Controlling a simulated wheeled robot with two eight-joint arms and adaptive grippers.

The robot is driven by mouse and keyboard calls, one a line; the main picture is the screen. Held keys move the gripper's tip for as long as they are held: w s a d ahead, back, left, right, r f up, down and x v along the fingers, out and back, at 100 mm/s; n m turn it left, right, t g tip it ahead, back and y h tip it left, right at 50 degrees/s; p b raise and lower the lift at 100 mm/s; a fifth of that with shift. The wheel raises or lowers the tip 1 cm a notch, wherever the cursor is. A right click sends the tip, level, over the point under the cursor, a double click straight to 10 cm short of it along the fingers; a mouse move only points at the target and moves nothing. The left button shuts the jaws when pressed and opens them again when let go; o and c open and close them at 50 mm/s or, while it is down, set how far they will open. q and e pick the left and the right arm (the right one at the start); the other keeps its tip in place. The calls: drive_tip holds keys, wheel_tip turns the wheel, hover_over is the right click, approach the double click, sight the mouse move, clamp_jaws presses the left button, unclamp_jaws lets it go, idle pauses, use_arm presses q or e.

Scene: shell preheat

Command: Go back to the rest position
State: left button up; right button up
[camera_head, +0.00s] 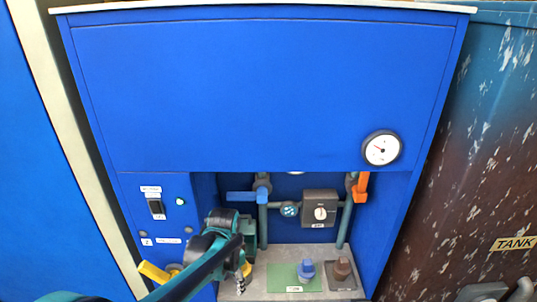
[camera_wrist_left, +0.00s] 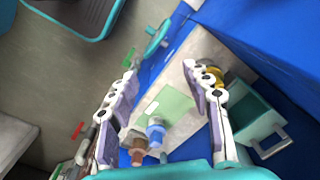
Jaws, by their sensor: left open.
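My left arm comes in from the lower left in the head view, with its wrist in front of the cabinet's open bay. My left gripper (camera_head: 241,280) points down there, partly hidden by its own arm. In the left wrist view the left gripper (camera_wrist_left: 162,70) is open, its two fingers wide apart with nothing between the tips. Beyond the fingers are a green plate (camera_wrist_left: 172,106), a blue knobbed piece (camera_wrist_left: 156,129) and a brown piece (camera_wrist_left: 138,149). My right gripper cannot be made out.
The blue cabinet (camera_head: 230,90) carries a round gauge (camera_head: 381,150), a blue-handled valve (camera_head: 247,196), an orange handle (camera_head: 361,187) and a dial box (camera_head: 320,208). The blue piece (camera_head: 306,270) and brown piece (camera_head: 342,268) stand on the bay's grey shelf (camera_head: 275,256). A rusty tank (camera_head: 470,170) is at right.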

use_arm(q)
drive_tip(key=s+a+r+n+t, duration=0.3)
drive_tip(key=s+r+n, duration=0.1)
drive_tip(key=s, duration=0.2)
drive_tip(key=s+a+r+n+t, duration=0.3)
drive_tip(key=s+a+n, duration=0.1)
drive_tip(key=s, duration=0.3)
drive_tip(key=shift+s+a+r+n+t, duration=0.15)
drive_tip(key=shift+s+r+n+t, duration=0.15)
drive_tip(key=shift+r+t, duration=0.1)
use_arm(e)
drive_tip(key=shift+w+f, duration=0.1)
drive_tip(key=shift+w, duration=0.25)
